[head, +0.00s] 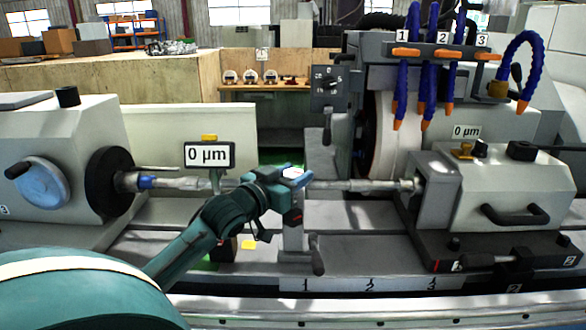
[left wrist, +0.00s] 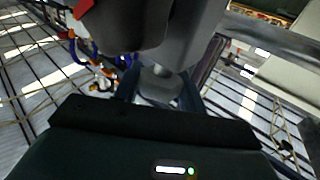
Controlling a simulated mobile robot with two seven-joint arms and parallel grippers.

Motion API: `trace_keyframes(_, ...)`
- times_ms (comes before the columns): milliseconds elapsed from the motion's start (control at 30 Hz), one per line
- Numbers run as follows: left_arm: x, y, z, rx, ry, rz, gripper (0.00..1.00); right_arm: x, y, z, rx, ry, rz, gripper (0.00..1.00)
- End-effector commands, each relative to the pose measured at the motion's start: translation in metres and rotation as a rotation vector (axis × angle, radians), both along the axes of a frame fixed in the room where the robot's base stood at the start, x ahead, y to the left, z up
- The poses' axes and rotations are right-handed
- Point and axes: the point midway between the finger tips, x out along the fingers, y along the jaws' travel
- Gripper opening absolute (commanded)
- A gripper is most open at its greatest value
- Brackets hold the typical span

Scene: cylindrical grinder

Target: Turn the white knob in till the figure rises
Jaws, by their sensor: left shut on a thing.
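My left gripper (head: 288,190) is at the grey upright support (head: 291,228) near the middle of the long workpiece (head: 345,185). A small pale piece (head: 294,172) shows at its fingertips; most of what it holds is hidden there. In the left wrist view, the fingers (left wrist: 158,92) close around a pale, rounded knob end (left wrist: 159,71) under a large grey body. I take this as the white knob, though its colour looks greyish. A display (head: 208,156) behind the workpiece, left of the gripper, reads 0 µm. My right gripper is not in view.
A headstock (head: 50,145) with a black chuck stands left, a tailstock (head: 510,195) right. A second 0 µm label (head: 466,131) is above the tailstock. A black-handled lever (head: 316,258) hangs just right of the support. Blue coolant hoses (head: 432,60) hang over the grinding wheel.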

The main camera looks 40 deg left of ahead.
Motion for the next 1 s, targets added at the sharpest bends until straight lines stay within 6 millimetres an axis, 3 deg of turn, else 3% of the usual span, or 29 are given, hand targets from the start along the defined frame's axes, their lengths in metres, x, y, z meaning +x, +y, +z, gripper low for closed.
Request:
trace_keyframes(400,0.0005,0.0009,0.0007,0.007,0.0,-0.194,0.18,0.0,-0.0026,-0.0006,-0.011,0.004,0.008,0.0)
trace_keyframes(1000,0.0005,0.0004,0.0016,0.002,-0.005,-0.246,0.18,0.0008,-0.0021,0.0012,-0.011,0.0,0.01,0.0)
